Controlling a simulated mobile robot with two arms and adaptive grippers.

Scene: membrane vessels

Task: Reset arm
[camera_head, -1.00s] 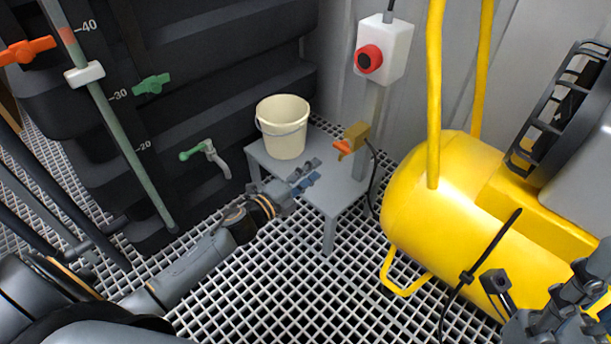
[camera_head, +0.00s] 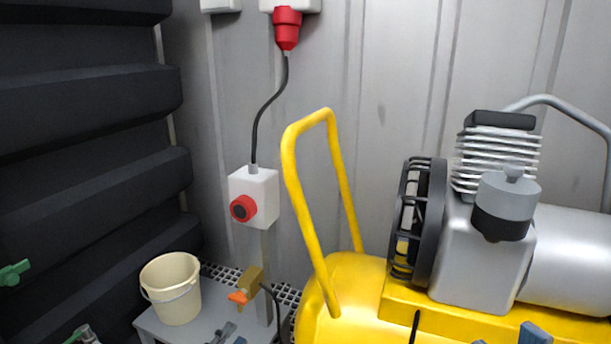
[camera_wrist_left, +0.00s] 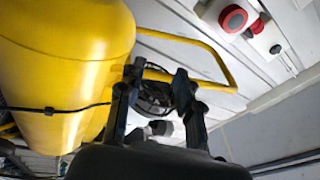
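My left gripper (camera_head: 230,337) shows only its fingertips at the bottom edge of the head view, by the small grey table (camera_head: 160,326). In the left wrist view (camera_wrist_left: 157,85) its two fingers stand apart with nothing between them, so it is open and empty. My right gripper (camera_head: 508,338) shows only two separate tips at the bottom edge, in front of the yellow tank; it looks open. The rest of both arms is out of the head view.
A cream bucket (camera_head: 172,290) stands on the table, near a brass valve with an orange handle (camera_head: 243,291). A yellow compressor (camera_head: 350,300) fills the right. A switch box with a red knob (camera_head: 255,195) stands behind. A ribbed black tank (camera_head: 85,180) is at left.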

